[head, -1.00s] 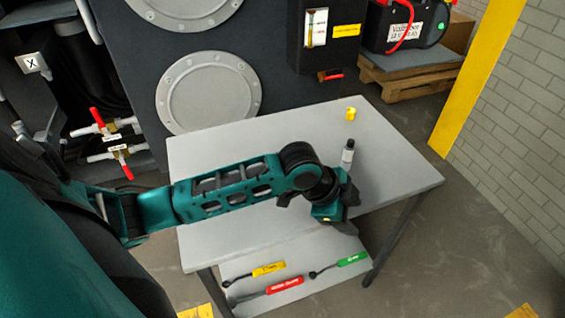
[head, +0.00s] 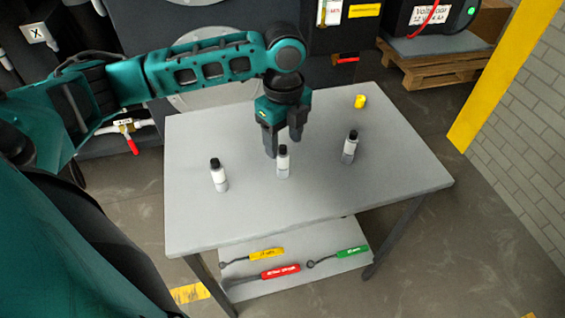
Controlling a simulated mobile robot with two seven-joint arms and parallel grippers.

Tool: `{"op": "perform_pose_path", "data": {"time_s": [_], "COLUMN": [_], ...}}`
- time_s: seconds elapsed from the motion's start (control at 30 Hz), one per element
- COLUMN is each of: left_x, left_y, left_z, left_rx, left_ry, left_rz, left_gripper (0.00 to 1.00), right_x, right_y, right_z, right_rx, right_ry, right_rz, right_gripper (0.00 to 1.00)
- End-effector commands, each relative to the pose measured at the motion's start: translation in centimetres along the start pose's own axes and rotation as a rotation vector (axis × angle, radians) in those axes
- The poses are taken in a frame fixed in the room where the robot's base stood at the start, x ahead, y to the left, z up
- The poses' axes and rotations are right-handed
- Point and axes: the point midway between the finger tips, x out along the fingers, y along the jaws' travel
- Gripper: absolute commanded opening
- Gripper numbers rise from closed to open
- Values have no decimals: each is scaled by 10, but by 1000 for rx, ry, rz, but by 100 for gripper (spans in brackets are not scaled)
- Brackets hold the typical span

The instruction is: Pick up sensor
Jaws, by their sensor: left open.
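A small yellow piece (head: 360,101) lies near the table's back right. I cannot tell which of these is the sensor. My right gripper is out of view.
The table (head: 400,185) has free room at its front and right. A lower shelf (head: 330,268) holds yellow, red and green-handled tools. The dark chassis with red-handled valves (head: 132,146) stands behind. A yellow post (head: 486,80) and brick wall are at right.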

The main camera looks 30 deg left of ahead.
Motion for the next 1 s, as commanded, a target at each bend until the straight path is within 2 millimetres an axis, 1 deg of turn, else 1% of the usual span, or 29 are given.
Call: {"op": "perform_pose_path", "data": {"time_s": [0.03, 0.27, 0.4, 0.53, 0.63, 0.87, 1.0], "left_x": [9, 26, 48, 65, 70, 70, 70], "left_y": [0, 0, 2, 2, 2, 2, 2], "left_z": [0, 0, 2, 2, 2, 2, 2], "left_rx": [0, -1, -1, 0, 0, 0, 0], "left_ry": [0, 0, 0, 0, 0, 0, 0], "left_rz": [1, 0, 1, -1, -2, -3, -3], "left_gripper": [58, 58, 58, 58, 58, 57, 44], "right_x": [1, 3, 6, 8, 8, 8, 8], "right_y": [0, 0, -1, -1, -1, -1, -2], "right_z": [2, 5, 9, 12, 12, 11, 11], "right_rx": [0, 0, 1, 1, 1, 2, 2], "right_ry": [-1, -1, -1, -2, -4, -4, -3], "right_rz": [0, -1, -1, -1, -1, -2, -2], "right_gripper": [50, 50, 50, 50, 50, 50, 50]}}
